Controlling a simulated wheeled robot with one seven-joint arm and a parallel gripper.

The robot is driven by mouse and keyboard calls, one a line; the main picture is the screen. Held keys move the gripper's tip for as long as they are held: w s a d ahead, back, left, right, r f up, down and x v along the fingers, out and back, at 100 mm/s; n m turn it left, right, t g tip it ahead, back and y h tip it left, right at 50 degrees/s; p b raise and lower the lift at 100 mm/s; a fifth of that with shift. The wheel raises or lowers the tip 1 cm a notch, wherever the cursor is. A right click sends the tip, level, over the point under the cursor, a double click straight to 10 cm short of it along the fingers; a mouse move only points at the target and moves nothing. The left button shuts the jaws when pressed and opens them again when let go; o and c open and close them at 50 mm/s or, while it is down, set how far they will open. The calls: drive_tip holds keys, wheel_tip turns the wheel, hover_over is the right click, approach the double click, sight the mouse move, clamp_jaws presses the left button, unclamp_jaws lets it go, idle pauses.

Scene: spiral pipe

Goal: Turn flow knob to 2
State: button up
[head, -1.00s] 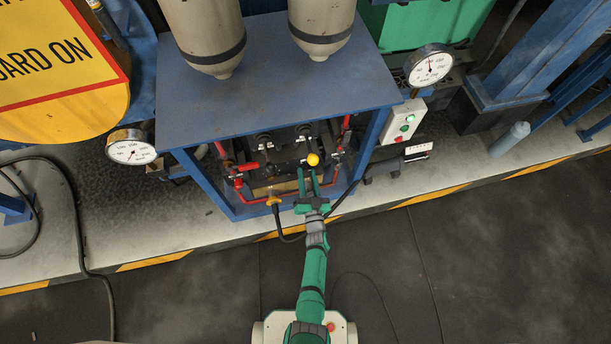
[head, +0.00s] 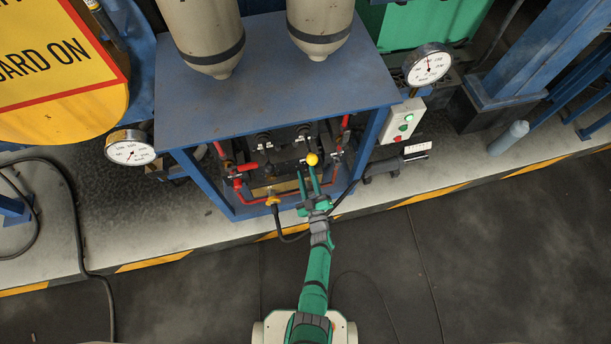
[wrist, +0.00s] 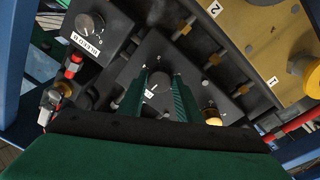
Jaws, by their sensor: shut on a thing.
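A small round grey knob (wrist: 160,79), which I take to be the flow knob, sits on a dark square block (wrist: 150,57) in the wrist view. A small white label (wrist: 148,93) lies just beside it, too small to read. My gripper (wrist: 162,84) has its two green fingers on either side of the knob, shut on it. In the head view my gripper (head: 307,173) reaches into the open front of the blue frame; the knob is hidden there. The knob's setting cannot be read.
Another labelled knob (wrist: 89,24) is at upper left in the wrist view. A brass plate (wrist: 262,45) marked 2 and 1 and a yellow knob (wrist: 312,78) are at right. Red pipes (head: 240,190) and the blue frame (head: 370,150) surround the gripper.

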drive_tip(key=n+y, duration=0.1)
drive_tip(key=n, duration=0.5)
drive_tip(key=shift+r, duration=0.15)
drive_tip(key=shift+a, duration=0.1)
idle(0.4)
drive_tip(key=o, duration=1)
drive_tip(key=shift+o, duration=0.2)
drive_tip(key=shift+s+d, duration=0.25)
drive_tip(key=shift+s, duration=0.25)
drive_tip(key=v, duration=0.9)
drive_tip(key=shift+s, duration=0.35)
